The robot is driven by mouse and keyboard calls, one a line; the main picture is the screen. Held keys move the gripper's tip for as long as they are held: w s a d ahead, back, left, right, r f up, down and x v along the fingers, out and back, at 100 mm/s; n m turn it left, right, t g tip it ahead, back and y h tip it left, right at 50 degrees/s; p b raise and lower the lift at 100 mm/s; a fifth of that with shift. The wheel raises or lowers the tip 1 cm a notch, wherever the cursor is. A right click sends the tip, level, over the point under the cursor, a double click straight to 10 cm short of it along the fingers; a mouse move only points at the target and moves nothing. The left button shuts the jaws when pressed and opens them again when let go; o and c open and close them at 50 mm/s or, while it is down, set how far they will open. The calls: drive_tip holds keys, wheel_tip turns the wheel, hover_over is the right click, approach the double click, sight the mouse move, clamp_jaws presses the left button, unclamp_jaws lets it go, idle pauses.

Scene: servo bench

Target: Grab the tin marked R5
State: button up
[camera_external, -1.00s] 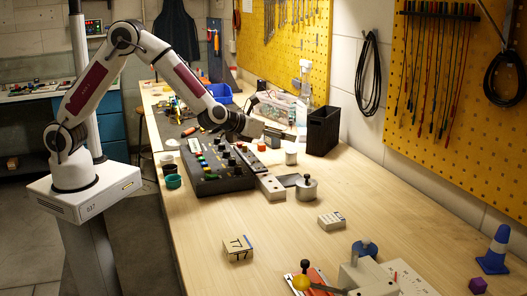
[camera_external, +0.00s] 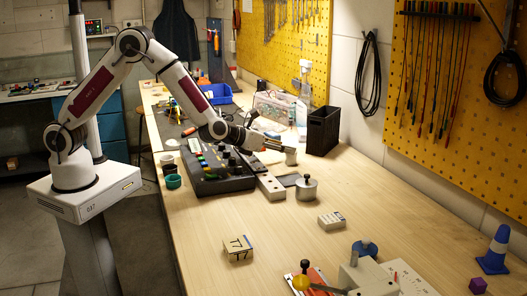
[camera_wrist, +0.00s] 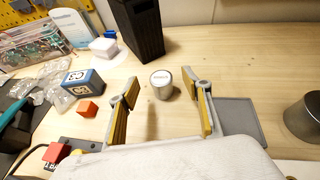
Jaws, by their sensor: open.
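A small silver tin (camera_wrist: 161,88) with a pale top stands upright on the wooden bench in the wrist view; the marking on its top is too small to read. It also shows in the external view (camera_external: 291,158), just beyond my fingertips. My gripper (camera_wrist: 162,98) is open and empty, with one yellow-padded finger on each side of the view. The tin stands ahead of the fingers, between their lines and apart from both. In the external view my gripper (camera_external: 277,146) is low over the bench, beside the control panel.
A black bin (camera_external: 323,131) stands behind the tin. A larger metal pot with a knob (camera_external: 306,190) stands nearer the camera, beside a flat grey plate (camera_wrist: 240,118). A blue marked block (camera_wrist: 83,83) and a red cube (camera_wrist: 88,108) lie to the left.

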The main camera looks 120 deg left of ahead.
sight(291, 158)
drive_tip(key=shift+w+a+f, duration=0.15)
drive_tip(key=shift+a+f, duration=0.05)
drive_tip(key=shift+f, duration=0.45)
drive_tip(key=shift+w+a+f, duration=0.15)
drive_tip(key=shift+a+f, duration=0.05)
drive_tip(key=shift+f, duration=0.4)
drive_tip(key=shift+x, duration=0.95)
drive_tip(key=shift+c, duration=0.5)
drive_tip(key=c, duration=1.1)
